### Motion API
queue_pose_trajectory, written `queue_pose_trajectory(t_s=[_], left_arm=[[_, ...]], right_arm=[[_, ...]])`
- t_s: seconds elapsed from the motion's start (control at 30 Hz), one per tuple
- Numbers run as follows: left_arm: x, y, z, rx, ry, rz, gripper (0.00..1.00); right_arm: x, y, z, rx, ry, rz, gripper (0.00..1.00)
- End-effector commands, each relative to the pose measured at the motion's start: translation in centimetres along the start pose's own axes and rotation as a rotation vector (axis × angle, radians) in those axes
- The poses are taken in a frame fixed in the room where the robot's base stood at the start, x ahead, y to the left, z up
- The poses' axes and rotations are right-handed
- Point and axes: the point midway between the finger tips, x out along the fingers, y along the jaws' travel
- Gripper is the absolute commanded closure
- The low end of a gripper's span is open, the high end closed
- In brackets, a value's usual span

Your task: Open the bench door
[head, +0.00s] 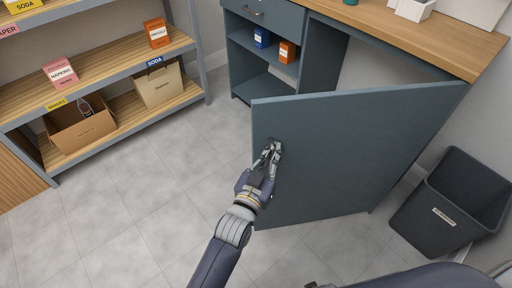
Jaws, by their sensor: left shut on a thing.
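The bench door (345,150) is a dark blue-green panel in the head view. It stands swung well out from the bench (400,28), hinged at its right side. Its free edge is at the left. My left gripper (270,152) is at the door's front face near that free edge. It is shut on the door handle (276,145), which is mostly hidden by the fingers. Behind the door's top edge, part of the bench's opening shows. My right gripper is not in view.
A dark bin (455,200) stands just right of the door. A wooden shelf rack (110,68) with boxes is at the left. Open bench shelves (262,52) hold a blue box (262,37) and an orange box (288,51). The tiled floor (150,180) left of the door is clear.

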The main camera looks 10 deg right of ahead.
Motion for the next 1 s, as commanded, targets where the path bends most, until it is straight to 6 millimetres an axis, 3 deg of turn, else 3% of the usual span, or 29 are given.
queue_pose_trajectory(t_s=[0.47, 0.53, 0.87, 1.0], left_arm=[[0.0, 0.2, 0.0, 0.007, 0.001, 0.000, 1.00], [0.0, 0.2, 0.0, 0.007, 0.001, 0.000, 0.83], [-0.1, 0.5, 0.1, 0.003, 0.000, 0.004, 0.83], [-1.4, 0.5, 0.1, 0.003, -0.001, 0.004, 0.83]], right_arm=[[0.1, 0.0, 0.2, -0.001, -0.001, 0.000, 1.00], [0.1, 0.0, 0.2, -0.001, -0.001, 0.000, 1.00], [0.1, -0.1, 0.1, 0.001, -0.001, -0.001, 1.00], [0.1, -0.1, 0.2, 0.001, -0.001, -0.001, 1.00]])
